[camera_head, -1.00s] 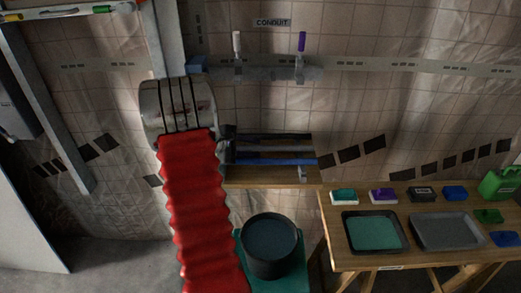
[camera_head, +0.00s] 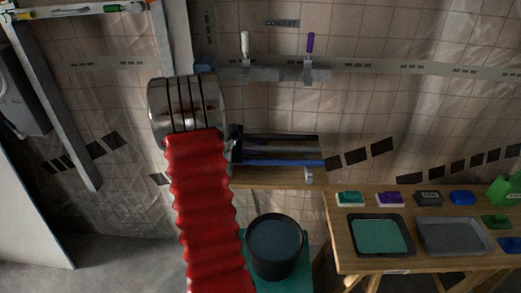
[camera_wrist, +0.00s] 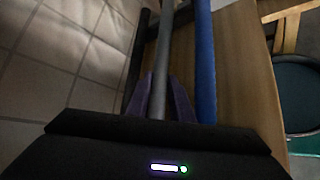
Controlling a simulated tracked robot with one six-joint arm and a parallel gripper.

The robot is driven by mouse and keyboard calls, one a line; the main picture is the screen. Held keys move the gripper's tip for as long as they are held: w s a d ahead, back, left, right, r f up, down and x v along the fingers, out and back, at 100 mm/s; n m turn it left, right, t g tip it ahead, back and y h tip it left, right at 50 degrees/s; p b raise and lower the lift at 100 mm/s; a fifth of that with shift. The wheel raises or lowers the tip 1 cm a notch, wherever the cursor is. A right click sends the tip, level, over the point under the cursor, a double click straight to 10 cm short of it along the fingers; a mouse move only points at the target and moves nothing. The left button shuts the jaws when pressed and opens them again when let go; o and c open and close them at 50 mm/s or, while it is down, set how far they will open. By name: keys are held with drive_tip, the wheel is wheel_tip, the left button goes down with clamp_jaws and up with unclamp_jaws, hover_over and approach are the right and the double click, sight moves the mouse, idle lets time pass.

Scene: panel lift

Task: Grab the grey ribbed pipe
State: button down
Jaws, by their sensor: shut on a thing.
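The grey pipe (camera_wrist: 161,65) runs lengthwise between a black pipe (camera_wrist: 138,65) and a blue pipe (camera_wrist: 205,60) in the wrist view; its ribs are hard to make out. The purple fingers of my gripper (camera_wrist: 158,98) are on both sides of the grey pipe, shut on it. In the head view the grey pipe (camera_head: 285,153) is a dim strip above the blue pipe (camera_head: 290,163), over the wooden shelf (camera_head: 270,181). My red-sleeved arm hides the left ends there, and my fingers cannot be made out.
A wall rail (camera_head: 270,74) with a white-handled and a purple-handled tool is above the pipes. A dark bucket (camera_head: 275,262) stands below the shelf. A wooden table (camera_head: 345,211) with trays and small boxes is at the right. The tiled wall is close behind.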

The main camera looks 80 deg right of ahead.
wheel_tip(320, 180, up, 7)
drive_tip(key=s+a, duration=0.2)
drive_tip(key=a, duration=0.7)
drive_tip(key=s+a, duration=0.2)
drive_tip(key=a, duration=0.8)
drive_tip(key=shift+s+a+f, duration=0.15)
drive_tip(key=shift+f, duration=0.05)
